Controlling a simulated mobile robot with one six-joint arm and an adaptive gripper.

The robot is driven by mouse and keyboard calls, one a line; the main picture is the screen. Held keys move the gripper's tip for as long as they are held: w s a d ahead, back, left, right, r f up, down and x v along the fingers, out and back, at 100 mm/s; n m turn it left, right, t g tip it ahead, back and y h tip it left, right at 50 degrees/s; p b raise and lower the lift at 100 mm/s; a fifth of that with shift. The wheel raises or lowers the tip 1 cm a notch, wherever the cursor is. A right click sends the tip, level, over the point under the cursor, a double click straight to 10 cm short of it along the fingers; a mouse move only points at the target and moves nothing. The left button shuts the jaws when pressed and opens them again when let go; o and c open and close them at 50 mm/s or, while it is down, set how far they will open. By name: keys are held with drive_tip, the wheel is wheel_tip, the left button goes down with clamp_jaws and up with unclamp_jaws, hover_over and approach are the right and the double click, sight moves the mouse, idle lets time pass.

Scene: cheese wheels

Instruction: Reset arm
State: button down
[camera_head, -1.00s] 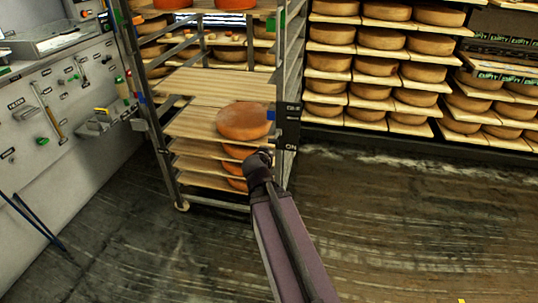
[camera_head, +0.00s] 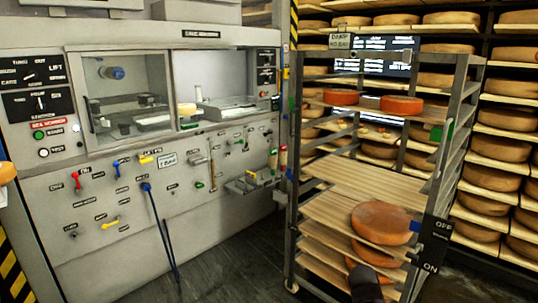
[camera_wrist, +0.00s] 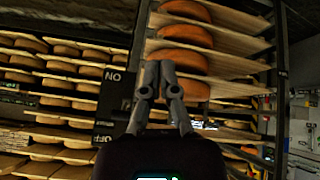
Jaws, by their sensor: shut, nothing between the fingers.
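My gripper (camera_wrist: 160,70) shows in the wrist view with its fingers drawn together and empty. In the head view only a dark end of my arm shows at the bottom, in front of the rack's lower shelves. The wheeled metal rack (camera_head: 464,110) holds wooden shelves. An orange cheese wheel (camera_head: 381,222) lies on the right of a middle shelf, and more wheels show on the shelves below. In the wrist view, orange wheels (camera_wrist: 188,33) on boards appear beyond the fingers, apart from them.
A grey machine (camera_head: 110,215) with windows, knobs and levers stands left. A blue-handled rod (camera_head: 160,225) leans on its front. Two orange-red wheels (camera_head: 402,105) sit on the rack's upper shelf. Tall shelves of cheese wheels (camera_head: 490,178) line the back right. A strip of floor (camera_head: 235,262) is clear.

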drive_tip(key=s+a+f+n+g+y+p, duration=0.1)
drive_tip(key=s+a+n+g+y, duration=0.25)
drive_tip(key=a, duration=0.35)
drive_tip(key=s+a+f+n+g+y, duration=0.1)
drive_tip(key=s+a+n+g+y, duration=0.1)
drive_tip(key=s+a, duration=0.35)
wheel_tip(320, 180, up, 23)
drive_tip(key=w+a+p, duration=0.1)
drive_tip(key=w+p, duration=0.1)
drive_tip(key=p, duration=2.1)
drive_tip(key=shift+a, duration=0.4)
drive_tip(key=shift+r+t+h, duration=0.1)
drive_tip(key=shift+t+h, duration=0.15)
